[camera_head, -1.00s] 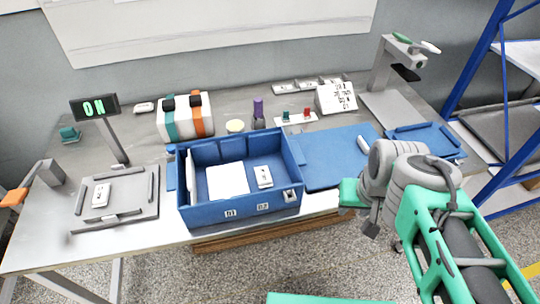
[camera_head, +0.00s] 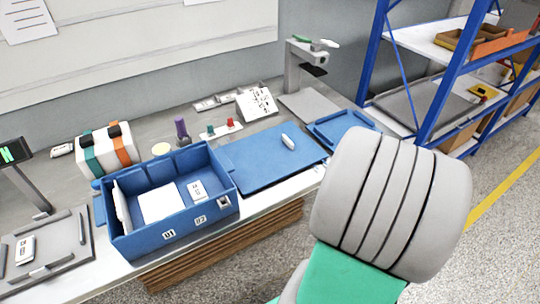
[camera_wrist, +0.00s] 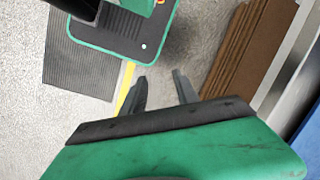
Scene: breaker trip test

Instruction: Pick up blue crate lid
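The blue crate lid (camera_head: 258,162) is a flat blue panel lying on the table in the head view, right of the open blue crate (camera_head: 190,226). A small pale handle (camera_head: 288,141) sits on it toward its far right part. My gripper (camera_wrist: 160,88) shows in the wrist view with its two dark fingers apart and nothing between them. It is over the floor, off the table's front edge. In the head view my arm hides the gripper.
A blue tray (camera_head: 343,125) lies right of the lid. A lamp-like stand (camera_head: 293,70) rises behind it. The crate holds a white sheet and a small device. A blue shelf rack (camera_head: 436,95) stands at the right. Floor is free in front of it.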

